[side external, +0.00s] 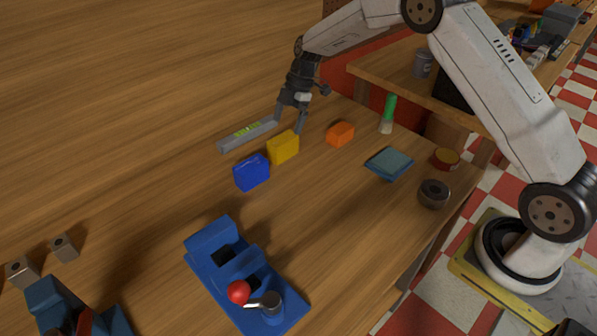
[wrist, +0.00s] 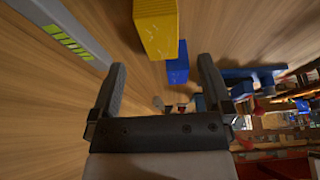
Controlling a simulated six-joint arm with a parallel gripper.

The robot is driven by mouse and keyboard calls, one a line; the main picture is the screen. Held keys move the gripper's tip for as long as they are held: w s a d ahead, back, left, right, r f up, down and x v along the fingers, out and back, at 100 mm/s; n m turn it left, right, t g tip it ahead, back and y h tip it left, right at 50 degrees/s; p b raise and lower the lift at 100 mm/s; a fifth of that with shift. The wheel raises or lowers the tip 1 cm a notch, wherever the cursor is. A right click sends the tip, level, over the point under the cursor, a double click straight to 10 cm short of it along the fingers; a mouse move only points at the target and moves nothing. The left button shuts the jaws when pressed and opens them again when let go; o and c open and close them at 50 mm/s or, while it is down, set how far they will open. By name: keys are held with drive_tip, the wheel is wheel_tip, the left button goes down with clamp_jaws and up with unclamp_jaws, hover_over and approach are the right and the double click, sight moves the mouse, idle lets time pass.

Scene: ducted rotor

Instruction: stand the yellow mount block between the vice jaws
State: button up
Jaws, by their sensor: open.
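The yellow mount block (side external: 283,148) stands on the wooden bench, just behind and right of a blue block (side external: 251,173). In the wrist view the yellow block (wrist: 157,30) is at the top centre, ahead of the fingers, with the blue block (wrist: 178,70) beside it. My gripper (side external: 289,124) is open and empty, with its fingertips close above the yellow block; both fingers also show in the wrist view (wrist: 161,64). The blue vice (side external: 205,240), with a red ball (side external: 239,292) and a grey handle, stands at the front centre. Its jaw gap looks empty.
A grey bar with green marks (side external: 232,142) lies left of the yellow block. Small metal blocks (side external: 65,248) stand front left.

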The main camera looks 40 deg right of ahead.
sight(283, 138)
drive_tip(key=shift+x, duration=2.4)
clamp_jaws()
drive_tip(key=shift+r, duration=0.15)
